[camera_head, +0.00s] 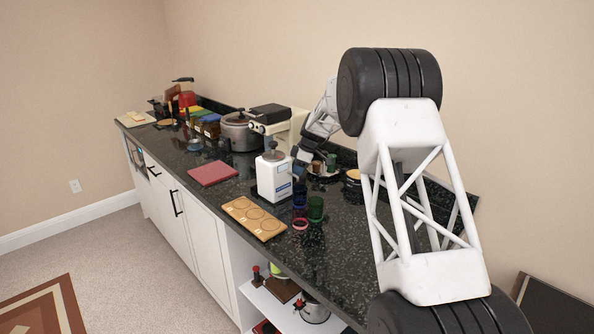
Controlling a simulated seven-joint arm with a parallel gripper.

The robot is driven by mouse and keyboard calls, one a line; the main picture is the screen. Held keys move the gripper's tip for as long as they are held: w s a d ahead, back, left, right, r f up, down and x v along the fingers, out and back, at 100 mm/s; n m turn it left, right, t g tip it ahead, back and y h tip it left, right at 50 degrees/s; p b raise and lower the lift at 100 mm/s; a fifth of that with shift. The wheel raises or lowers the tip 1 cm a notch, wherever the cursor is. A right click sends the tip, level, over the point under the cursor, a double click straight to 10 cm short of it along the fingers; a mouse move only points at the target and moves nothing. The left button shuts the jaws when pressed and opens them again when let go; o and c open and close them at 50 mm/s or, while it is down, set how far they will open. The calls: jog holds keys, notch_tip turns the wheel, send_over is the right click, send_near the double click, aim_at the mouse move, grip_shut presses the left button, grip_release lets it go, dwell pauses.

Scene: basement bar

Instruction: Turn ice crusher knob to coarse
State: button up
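A white upright appliance (272,180) with a dark domed top and a small blue label stands on the dark countertop; it looks like the ice crusher. I cannot make out its knob or the setting at this size. My arm reaches in from the right, over the counter. My gripper (301,163) is low at the right side of the white appliance, very close to it. Its fingertips are small and partly hidden, so I cannot tell whether it is open or touching the appliance.
A beige machine with a black top (270,113) stands behind the crusher. Coloured glasses (316,209) stand to its right, close to my arm. A wooden board (253,217) lies in front, and a red board (213,173) lies left. A metal pot (240,132) stands farther back.

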jog(key=shift+o, duration=0.7)
jog(key=v, duration=0.7)
jog(key=shift+r, duration=0.4)
jog(key=shift+d, duration=0.1)
jog(key=n+g, duration=0.1)
jog(key=n, duration=0.1)
jog(key=w+n, duration=0.1)
jog(key=n, duration=0.2)
jog(key=w+n+g+h, duration=0.1)
jog(key=n, duration=0.1)
jog(key=shift+w+a+f+n+g, duration=0.2)
jog(key=shift+a+n+g, duration=0.05)
jog(key=shift+n+g, duration=0.05)
jog(key=shift+f, duration=0.15)
jog(key=shift+x, duration=3.8)
